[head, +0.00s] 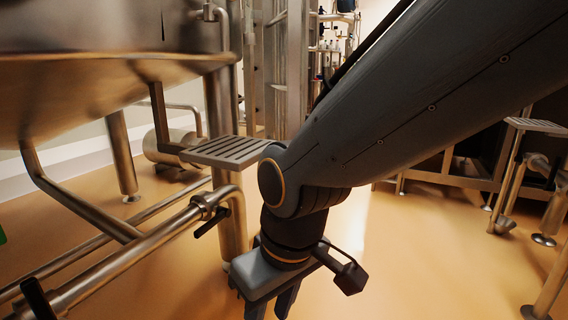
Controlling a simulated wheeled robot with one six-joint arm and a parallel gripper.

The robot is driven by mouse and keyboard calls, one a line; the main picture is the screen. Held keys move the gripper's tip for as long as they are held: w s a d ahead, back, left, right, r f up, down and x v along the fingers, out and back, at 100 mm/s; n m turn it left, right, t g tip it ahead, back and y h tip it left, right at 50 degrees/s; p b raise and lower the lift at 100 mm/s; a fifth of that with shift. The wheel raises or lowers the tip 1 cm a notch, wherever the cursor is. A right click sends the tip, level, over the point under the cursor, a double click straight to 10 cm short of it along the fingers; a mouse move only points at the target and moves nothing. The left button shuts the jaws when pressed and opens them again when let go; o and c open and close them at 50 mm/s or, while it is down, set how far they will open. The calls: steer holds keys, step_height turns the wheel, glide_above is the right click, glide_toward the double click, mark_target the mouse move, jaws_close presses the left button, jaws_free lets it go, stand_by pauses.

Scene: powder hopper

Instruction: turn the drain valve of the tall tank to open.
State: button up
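A large steel tank (90,95) on legs fills the upper left; its top is out of view, so I cannot tell if it is the tall tank. A steel pipe (130,258) runs below it and bends down near my gripper. A black valve handle (211,222) sits at a clamp on this pipe. Another black handle (38,299) stands at the lower left edge. I cannot tell which is the drain valve.
A slatted metal step (227,151) stands behind the pipe, beside a vertical post. A steel ladder-like frame (287,70) rises behind my arm. Another slatted step (537,125) and pipes stand at the right. The orange floor (420,255) is clear right of my gripper.

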steer(key=s+r+m+g, duration=0.1)
steer(key=s+g, duration=0.1)
steer(key=s, duration=0.4)
steer(key=d+r+m+h+p, duration=0.1)
steer(key=d+r+m+p, duration=0.2)
steer(key=d+r+p, duration=0.7)
steer(key=d+r+m+h+p, duration=0.1)
steer(key=d+r+m+p, duration=0.3)
steer(key=d+r+p, duration=0.7)
step_height(320, 180, up, 8)
steer(key=p, duration=1.7)
steer(key=shift+d, duration=0.3)
